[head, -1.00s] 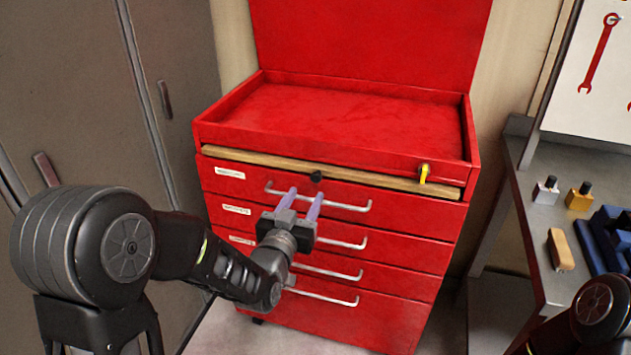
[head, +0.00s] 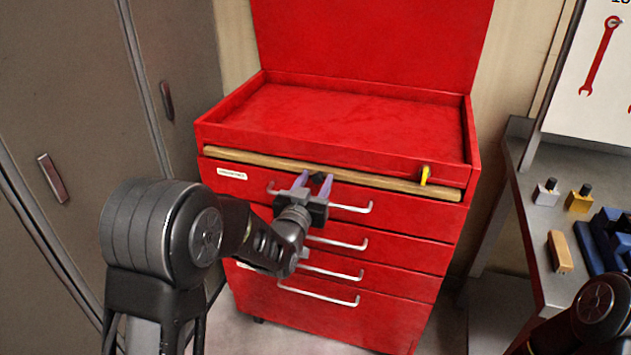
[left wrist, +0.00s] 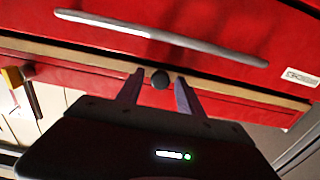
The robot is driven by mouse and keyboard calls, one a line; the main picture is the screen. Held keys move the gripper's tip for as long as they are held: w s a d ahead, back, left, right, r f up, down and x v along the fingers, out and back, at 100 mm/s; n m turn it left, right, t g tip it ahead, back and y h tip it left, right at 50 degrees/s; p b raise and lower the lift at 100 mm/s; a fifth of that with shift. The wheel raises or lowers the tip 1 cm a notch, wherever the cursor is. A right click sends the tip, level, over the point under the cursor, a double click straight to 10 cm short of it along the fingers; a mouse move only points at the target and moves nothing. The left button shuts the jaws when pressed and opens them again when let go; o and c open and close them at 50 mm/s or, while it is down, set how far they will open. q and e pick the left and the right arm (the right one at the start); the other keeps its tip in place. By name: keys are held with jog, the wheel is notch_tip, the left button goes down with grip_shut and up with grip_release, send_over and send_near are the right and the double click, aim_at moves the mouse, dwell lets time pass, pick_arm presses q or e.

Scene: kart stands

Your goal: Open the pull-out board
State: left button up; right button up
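The pull-out board (head: 375,182) is a wooden strip in the front of the red tool cabinet, just under its top tray. It sits flush with the front. A round black knob (head: 318,176) is at its middle; it also shows in the left wrist view (left wrist: 160,79). My left gripper (head: 313,184) is open, with its two purple-grey fingers pointing at the board. In the left wrist view, the fingers (left wrist: 158,88) stand on either side of the knob with gaps between. My right gripper is out of view; only part of that arm shows.
A yellow lever (head: 425,174) sits at the board's right end. Drawers with metal bar handles (head: 351,208) lie below the board. A grey workbench (head: 540,235) with small items stands at right, and grey lockers (head: 70,90) stand at left.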

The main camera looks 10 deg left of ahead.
pick_arm(q)
grip_shut()
dwell(1.2)
